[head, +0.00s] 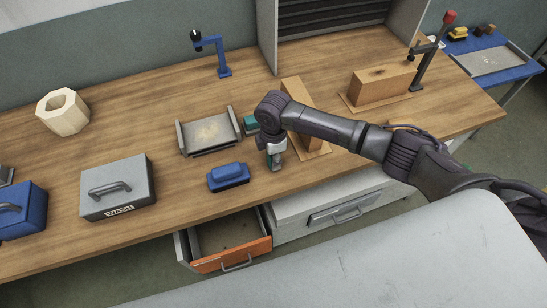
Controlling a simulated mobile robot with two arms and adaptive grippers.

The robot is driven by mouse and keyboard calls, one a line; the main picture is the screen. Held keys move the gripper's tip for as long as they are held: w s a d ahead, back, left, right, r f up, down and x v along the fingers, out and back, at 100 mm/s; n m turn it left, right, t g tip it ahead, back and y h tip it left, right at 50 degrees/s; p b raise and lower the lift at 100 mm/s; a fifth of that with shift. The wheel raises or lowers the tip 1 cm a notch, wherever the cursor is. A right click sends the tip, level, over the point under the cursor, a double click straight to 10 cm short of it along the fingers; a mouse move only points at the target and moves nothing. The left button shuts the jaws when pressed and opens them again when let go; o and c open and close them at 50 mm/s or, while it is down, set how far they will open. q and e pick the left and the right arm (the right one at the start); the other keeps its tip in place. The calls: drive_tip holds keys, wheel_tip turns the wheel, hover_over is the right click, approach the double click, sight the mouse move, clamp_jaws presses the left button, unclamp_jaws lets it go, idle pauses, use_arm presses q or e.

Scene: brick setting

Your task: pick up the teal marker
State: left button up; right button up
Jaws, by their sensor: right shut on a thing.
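My right arm reaches in from the right over the wooden workbench, and its gripper (275,163) points down near the bench's front edge. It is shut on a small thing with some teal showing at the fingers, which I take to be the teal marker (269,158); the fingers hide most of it. I cannot tell whether it touches the bench. Another teal object (250,124) shows just behind, partly hidden by my arm's wrist. My left gripper is not in view.
A blue block-like object (228,177) and a grey tray (209,134) stand left of the gripper. Wooden blocks (381,84) stand to the right. A grey box with a handle (118,189) is further left. An orange-fronted drawer (232,256) stands open below.

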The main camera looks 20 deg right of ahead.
clamp_jaws()
wheel_tip(320, 180, up, 9)
drive_tip(key=shift+w+b, duration=0.1)
drive_tip(key=shift+b, duration=1)
drive_tip(key=shift+r, duration=0.55)
